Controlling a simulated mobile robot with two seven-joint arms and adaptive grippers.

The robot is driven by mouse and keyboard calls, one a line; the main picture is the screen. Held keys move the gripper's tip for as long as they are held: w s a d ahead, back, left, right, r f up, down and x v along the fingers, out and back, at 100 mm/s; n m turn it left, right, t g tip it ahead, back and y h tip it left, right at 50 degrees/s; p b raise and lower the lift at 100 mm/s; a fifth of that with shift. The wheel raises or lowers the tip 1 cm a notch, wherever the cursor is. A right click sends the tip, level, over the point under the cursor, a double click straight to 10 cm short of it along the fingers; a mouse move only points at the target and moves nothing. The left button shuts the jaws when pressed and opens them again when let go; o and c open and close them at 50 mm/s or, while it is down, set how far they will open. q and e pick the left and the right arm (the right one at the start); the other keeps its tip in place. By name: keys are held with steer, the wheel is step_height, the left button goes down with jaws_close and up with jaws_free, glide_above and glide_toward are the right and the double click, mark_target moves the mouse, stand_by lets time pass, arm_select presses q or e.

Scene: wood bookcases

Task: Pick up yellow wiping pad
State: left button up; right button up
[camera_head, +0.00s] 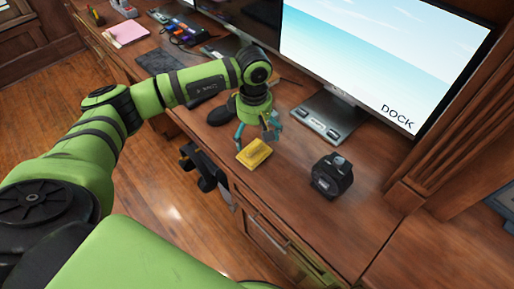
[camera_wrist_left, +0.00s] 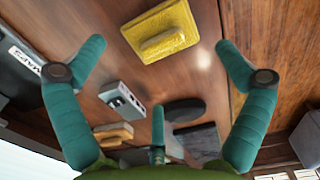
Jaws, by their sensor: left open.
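The yellow wiping pad (camera_head: 254,153) lies on the wooden desk (camera_head: 290,182) near its front edge in the head view. It has a raised block on top. In the left wrist view the pad (camera_wrist_left: 160,32) shows at the top middle, between and beyond the spread fingers. My left gripper (camera_head: 257,133) hangs above the desk just behind the pad, with its teal fingers apart. In the left wrist view my left gripper (camera_wrist_left: 157,65) is open and empty, and the pad is not touched there. My right gripper is not in view.
A black box-like device (camera_head: 332,177) stands right of the pad. A monitor (camera_head: 385,55) on a grey stand (camera_head: 322,117) is behind. A dark mouse-like object (camera_head: 221,115) lies left of the gripper. The desk between pad and black device is clear.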

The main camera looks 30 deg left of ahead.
mark_target(254, 146)
arm_select(q)
steer(key=shift+s+a+f+p, duration=0.15)
steer(key=shift+f+p, duration=0.2)
steer(key=shift+f, duration=0.45)
steer(key=f+p, duration=0.1)
steer(key=f, duration=0.4)
steer(key=shift+w+p, duration=0.2)
steer(key=shift+p, duration=0.1)
steer(key=shift+s, duration=0.1)
steer(key=c, duration=1.3)
